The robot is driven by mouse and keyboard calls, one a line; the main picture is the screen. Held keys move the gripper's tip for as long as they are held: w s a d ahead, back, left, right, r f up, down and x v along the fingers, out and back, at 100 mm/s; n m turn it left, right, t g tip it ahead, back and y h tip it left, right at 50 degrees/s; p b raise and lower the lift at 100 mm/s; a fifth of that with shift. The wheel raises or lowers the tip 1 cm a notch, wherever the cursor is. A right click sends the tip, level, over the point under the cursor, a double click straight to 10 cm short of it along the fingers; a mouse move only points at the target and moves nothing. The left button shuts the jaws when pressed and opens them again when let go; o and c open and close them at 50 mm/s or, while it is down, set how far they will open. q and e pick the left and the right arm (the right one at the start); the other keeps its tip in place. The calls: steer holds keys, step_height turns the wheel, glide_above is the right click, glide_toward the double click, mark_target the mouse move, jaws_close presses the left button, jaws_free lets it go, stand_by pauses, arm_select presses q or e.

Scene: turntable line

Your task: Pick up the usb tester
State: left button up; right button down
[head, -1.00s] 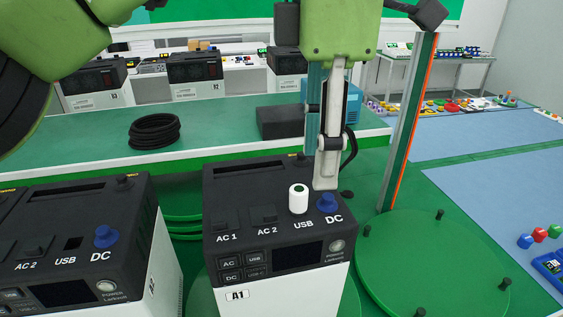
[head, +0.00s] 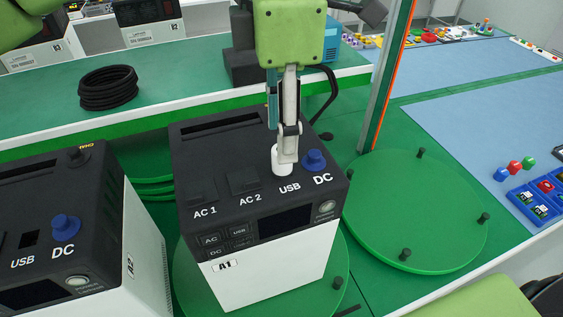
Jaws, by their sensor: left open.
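The usb tester (head: 280,164) is a small white cylinder standing upright at the USB spot on the black top of power station A1 (head: 235,155). My left gripper (head: 287,150) points straight down at it, with its fingertips at the tester's upper part. The near finger covers part of the tester, and I cannot tell whether the fingers touch it. The gripper is open. My right gripper does not show.
A blue DC knob (head: 314,159) stands close to the right of the tester. A second power station (head: 70,205) stands at the left. A green turntable disc (head: 450,215) with black pegs lies at the right. A black cable coil (head: 108,88) rests on the bench behind.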

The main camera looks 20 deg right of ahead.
arm_select(q)
steer(key=shift+f, duration=0.3)
step_height(320, 180, down, 4)
steer(key=shift+w+d+r+p, duration=0.1)
steer(key=shift+r+p, duration=0.1)
steer(key=shift+p, duration=0.85)
steer(key=shift+w+f, duration=0.1)
steer(key=shift+f, duration=0.35)
jaws_close()
